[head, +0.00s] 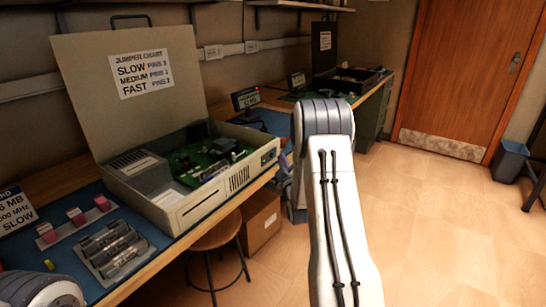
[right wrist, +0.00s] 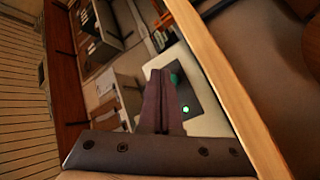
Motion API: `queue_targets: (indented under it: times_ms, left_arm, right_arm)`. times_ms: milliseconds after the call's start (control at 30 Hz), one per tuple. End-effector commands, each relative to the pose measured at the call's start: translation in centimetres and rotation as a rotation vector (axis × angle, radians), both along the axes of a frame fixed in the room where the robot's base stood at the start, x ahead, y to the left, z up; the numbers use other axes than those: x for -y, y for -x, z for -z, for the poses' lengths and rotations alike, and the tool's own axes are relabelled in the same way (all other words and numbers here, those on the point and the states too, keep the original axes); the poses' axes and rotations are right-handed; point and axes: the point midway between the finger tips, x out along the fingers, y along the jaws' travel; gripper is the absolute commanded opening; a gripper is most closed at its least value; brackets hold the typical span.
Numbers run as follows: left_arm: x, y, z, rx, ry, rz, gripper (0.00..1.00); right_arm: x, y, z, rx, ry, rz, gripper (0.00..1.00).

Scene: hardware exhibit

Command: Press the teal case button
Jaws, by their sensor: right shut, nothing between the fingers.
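The beige computer case (head: 200,208) stands open on the bench at the left in the head view, with a small dark panel (head: 268,156) on its front. In the right wrist view a dark panel (right wrist: 196,92) on a pale surface carries a teal-green button (right wrist: 174,78) and a bright green light (right wrist: 186,110). My right gripper (right wrist: 160,73) is shut and empty. Its fingertips appear just left of the button and overlap the panel's edge; I cannot tell whether they touch. In the head view my right arm hides this gripper. My left gripper is out of view.
A raised lid with a jumper chart (head: 143,70) stands behind the case. A stool (head: 217,237) and a cardboard box (head: 262,217) are under the bench.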

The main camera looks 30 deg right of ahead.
Motion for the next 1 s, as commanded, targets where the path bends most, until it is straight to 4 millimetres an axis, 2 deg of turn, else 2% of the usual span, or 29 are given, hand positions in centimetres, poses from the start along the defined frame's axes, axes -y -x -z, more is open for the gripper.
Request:
queue_targets:
  times_ms: [667, 1000]
  left_arm:
    - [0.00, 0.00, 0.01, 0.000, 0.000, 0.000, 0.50]
    - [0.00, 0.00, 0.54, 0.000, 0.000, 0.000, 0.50]
  right_arm:
    - [-0.01, -0.02, 0.01, 0.000, 0.000, 0.000, 0.00]
    - [-0.33, -0.90, 0.00, 0.001, 0.001, 0.000, 0.00]
